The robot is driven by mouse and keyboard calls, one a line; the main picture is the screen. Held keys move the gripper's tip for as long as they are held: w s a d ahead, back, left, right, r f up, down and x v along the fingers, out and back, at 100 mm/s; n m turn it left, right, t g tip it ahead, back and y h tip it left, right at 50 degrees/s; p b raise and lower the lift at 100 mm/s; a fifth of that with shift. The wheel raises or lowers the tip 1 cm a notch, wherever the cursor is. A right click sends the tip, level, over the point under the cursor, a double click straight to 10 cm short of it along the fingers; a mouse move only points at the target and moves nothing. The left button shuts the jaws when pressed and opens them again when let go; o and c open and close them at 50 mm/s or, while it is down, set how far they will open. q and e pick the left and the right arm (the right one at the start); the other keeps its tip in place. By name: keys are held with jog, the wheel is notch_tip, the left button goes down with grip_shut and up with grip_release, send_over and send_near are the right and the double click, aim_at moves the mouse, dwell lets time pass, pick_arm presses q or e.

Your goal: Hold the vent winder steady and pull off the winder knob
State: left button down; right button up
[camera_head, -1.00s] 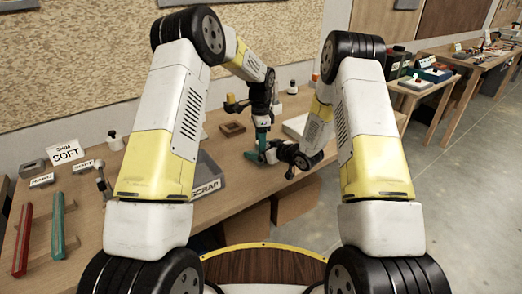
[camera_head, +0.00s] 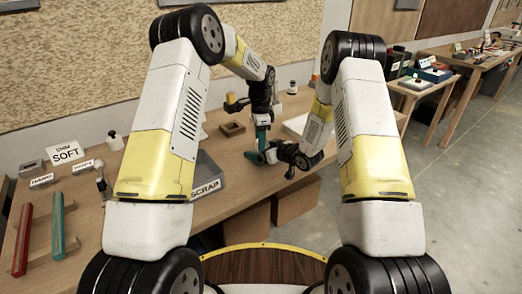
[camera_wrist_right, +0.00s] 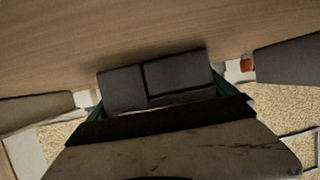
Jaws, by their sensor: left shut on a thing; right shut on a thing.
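The teal vent winder (camera_head: 261,139) is above the bench in the head view, between my two grippers. My left gripper (camera_head: 261,121) comes down from above and is shut on its upper part. My right gripper (camera_head: 269,153) reaches in from the right, low down beside the winder, and is shut on a small part there, apparently the winder knob. The jaws hide that part, so I cannot tell its shape or how it sits on the winder. In the right wrist view two dark grey blocks (camera_wrist_right: 146,86) lie side by side, with slivers of green at their edges.
A grey scrap bin (camera_head: 207,177) stands at the bench's front, left of the grippers. A small brown wooden tray (camera_head: 231,129) lies behind.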

pick_arm(q)
jog(key=shift+r, duration=1.3)
pick_arm(e)
jog(key=shift+r, duration=0.1)
pick_arm(q)
jog(key=shift+r, duration=2)
pick_arm(e)
jog(key=o, duration=1.7)
